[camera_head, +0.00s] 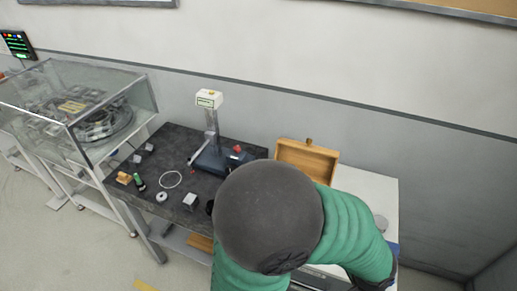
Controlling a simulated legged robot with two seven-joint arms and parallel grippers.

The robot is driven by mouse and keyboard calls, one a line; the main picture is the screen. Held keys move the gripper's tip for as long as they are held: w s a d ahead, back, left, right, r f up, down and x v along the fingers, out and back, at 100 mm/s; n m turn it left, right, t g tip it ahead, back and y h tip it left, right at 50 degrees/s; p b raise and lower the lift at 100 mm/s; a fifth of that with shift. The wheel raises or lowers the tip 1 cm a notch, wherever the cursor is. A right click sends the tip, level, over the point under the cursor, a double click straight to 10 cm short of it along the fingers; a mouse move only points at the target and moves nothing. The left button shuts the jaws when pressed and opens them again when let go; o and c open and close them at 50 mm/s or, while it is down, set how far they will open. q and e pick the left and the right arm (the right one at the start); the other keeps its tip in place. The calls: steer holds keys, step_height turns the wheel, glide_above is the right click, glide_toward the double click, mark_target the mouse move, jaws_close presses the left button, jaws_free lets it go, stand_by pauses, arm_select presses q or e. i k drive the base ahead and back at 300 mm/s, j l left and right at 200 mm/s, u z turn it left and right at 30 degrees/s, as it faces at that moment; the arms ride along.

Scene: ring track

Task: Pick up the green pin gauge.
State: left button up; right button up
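A small green and dark piece (139,183), which looks like the green pin gauge, is on the dark bench top (178,143) near its left front edge. It is too small to make out in detail. It is beside a small orange-brown block (123,178) and left of a thin pale ring (171,179). I cannot make out either of my grippers in this view, and nothing is seen touching the green piece.
A large dark grey dome (268,217) with green ribbed parts (345,231) hides the bench's right front. A glass-covered machine (78,107) stands left.

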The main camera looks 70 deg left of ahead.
mark_target(139, 182)
steer(key=u, duration=3.5)
steer(key=z, duration=0.25)
steer(key=i+j+z, duration=0.4)
steer(key=j+z, duration=0.15)
steer(key=j, duration=0.15)
steer(key=i+j+z, duration=0.15)
steer(key=j+z, duration=0.15)
steer(key=j, duration=0.15)
